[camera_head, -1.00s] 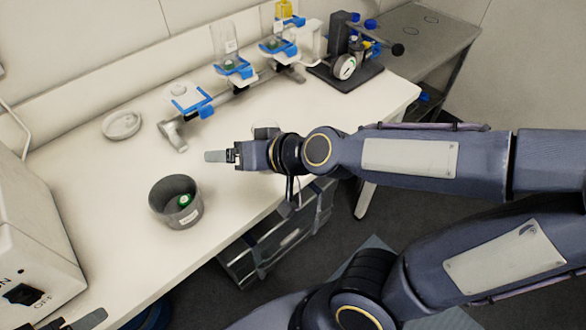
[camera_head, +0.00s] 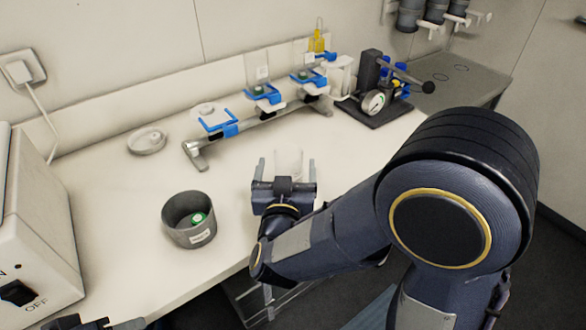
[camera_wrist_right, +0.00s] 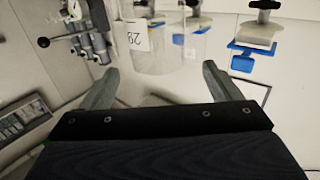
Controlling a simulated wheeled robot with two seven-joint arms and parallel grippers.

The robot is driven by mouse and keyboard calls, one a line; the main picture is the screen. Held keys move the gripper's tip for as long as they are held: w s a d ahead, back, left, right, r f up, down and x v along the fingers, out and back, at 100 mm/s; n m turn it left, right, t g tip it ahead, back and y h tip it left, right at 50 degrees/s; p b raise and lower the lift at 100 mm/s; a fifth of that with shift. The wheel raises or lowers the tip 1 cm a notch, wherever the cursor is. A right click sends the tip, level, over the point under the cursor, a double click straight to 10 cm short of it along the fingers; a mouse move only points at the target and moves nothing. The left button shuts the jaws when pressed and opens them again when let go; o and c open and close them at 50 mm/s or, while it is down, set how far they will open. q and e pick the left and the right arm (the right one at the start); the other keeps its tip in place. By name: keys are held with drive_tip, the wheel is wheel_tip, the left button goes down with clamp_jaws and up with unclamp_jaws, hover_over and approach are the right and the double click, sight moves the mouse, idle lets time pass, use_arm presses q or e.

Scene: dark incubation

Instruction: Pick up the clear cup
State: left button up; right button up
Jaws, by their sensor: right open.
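The clear cup (camera_head: 289,160) stands on the white bench and is faint against it. In the right wrist view the cup (camera_wrist_right: 172,52) carries a white number label and appears upside down. My right gripper (camera_head: 286,168) is open, with one finger to each side of the cup in the picture. In the right wrist view the fingertips (camera_wrist_right: 160,72) flank the cup's near part; I cannot tell how deep it sits between them. My left gripper (camera_head: 105,324) only just shows at the bottom left edge, mostly cut off.
A grey pot (camera_head: 188,226) with a green-marked item inside stands left of my right gripper. A rack with blue holders (camera_head: 264,94) runs along the back, beside a clear dish (camera_head: 147,141). A gauge stand (camera_head: 374,101) is at the back right. A white machine (camera_head: 35,230) stands left.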

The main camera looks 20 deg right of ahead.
sight(289, 147)
drive_tip(key=x, duration=0.7)
drive_tip(key=shift+p, duration=0.3)
drive_tip(key=c, duration=1.4)
